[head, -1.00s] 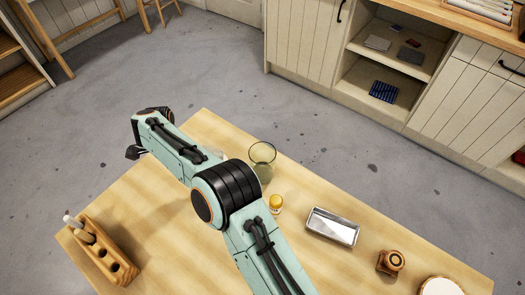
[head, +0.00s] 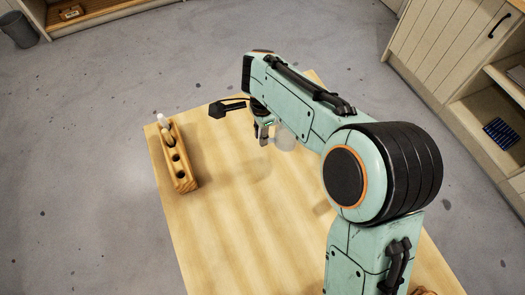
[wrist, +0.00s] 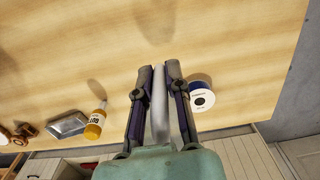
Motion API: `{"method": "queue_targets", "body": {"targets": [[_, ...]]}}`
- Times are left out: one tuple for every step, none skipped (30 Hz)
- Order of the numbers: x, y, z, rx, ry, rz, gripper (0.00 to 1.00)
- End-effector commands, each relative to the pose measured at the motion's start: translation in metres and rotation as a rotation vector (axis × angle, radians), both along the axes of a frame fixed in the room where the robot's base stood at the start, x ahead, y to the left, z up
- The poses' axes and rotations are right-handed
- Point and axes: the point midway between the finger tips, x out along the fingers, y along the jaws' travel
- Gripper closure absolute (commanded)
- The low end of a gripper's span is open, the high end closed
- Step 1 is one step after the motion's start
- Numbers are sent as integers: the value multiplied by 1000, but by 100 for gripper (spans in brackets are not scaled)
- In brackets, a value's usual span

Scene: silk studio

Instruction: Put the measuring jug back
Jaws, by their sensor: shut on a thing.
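My gripper (head: 264,131) hangs over the far part of the table in the head view, with its fingers pointing down. A pale, see-through vessel, apparently the measuring jug (head: 285,138), shows right beside the fingers, partly hidden by my arm. In the wrist view my gripper (wrist: 159,72) is shut on a thin, pale grey part of the jug (wrist: 160,105), seen edge-on between the fingers. Its full shape is hidden there. A soft shadow lies on the table apart from the fingers, so the jug seems to be held above the top.
The wooden table (head: 215,235) has a wide clear middle. The wrist view shows a yellow bottle (wrist: 95,123), a metal tray (wrist: 68,125) and a white round item (wrist: 202,97) close beside the right finger.

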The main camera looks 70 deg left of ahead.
Motion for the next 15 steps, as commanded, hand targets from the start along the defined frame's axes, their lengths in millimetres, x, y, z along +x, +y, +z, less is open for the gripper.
{"method": "queue_targets", "body": {"targets": [[-9, -15, 9, 3, -6, 77, 100], [-15, -25, 12, 4, -8, 124, 100], [-22, -37, 16, 4, -13, 186, 100], [-27, -47, 18, 2, -15, 231, 100], [-32, -56, 20, 2, -19, 272, 100], [-38, -68, 21, -2, -22, 322, 100], [-42, -76, 22, -4, -24, 356, 100], [-45, -84, 23, -6, -28, 386, 100], [-49, -93, 23, -10, -30, 421, 100], [-51, -99, 23, -13, -31, 444, 100], [-53, -104, 23, -16, -33, 464, 100], [-56, -110, 23, -18, -35, 485, 100], [-57, -114, 23, -21, -35, 498, 100], [-58, -117, 22, -23, -35, 508, 100], [-59, -119, 22, -24, -36, 519, 100]]}}
